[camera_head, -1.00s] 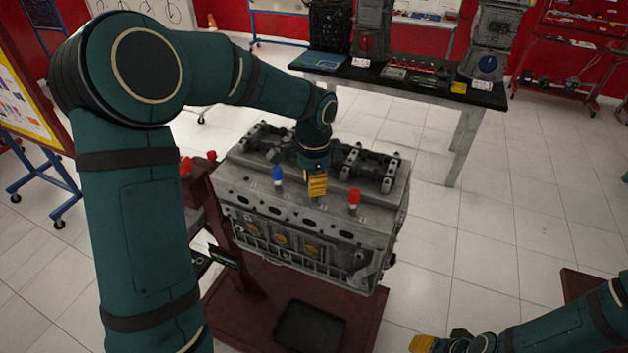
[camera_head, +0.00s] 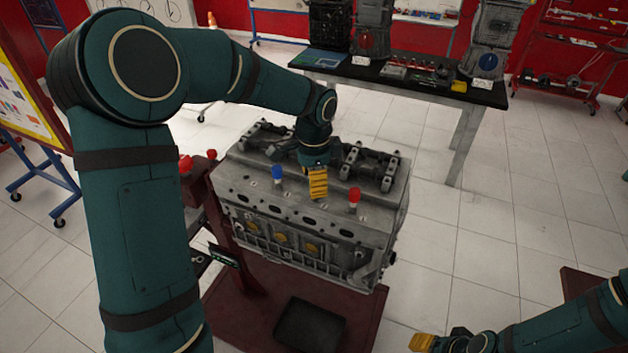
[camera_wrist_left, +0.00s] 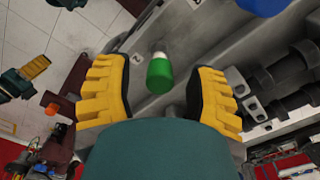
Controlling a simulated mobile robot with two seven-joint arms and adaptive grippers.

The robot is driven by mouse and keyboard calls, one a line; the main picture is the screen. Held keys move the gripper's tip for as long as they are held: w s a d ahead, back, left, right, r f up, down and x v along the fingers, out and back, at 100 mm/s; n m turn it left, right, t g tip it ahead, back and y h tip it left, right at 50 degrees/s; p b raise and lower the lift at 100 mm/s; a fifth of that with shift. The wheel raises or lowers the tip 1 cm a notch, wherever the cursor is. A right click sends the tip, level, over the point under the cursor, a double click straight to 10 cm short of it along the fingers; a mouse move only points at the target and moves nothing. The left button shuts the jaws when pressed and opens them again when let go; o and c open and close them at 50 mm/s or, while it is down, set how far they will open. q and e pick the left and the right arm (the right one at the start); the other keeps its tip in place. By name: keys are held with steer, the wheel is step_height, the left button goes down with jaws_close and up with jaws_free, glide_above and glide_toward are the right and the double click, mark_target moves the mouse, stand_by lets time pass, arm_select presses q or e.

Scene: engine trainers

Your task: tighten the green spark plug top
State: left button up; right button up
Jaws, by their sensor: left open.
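The green spark plug top (camera_wrist_left: 160,74) shows in the left wrist view, with a white part at its upper end, on the grey engine block (camera_head: 290,222). My left gripper (camera_head: 318,184) is over the top of the block in the head view. In the left wrist view its yellow fingers (camera_wrist_left: 160,95) are open, one on each side of the green top, with gaps to both. In the head view the green top is hidden by my gripper. My right gripper (camera_head: 422,343) is at the bottom edge, only partly in view.
A blue top (camera_head: 278,173) stands to the left of my left gripper and a red top (camera_head: 354,196) to the right, both close. A black table (camera_head: 400,82) with engine parts stands behind. A dark tray (camera_head: 310,330) lies on the red stand base below the block.

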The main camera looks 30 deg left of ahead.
arm_select(q)
step_height(320, 180, up, 12)
steer(key=shift+f, duration=0.2)
stand_by(0.6)
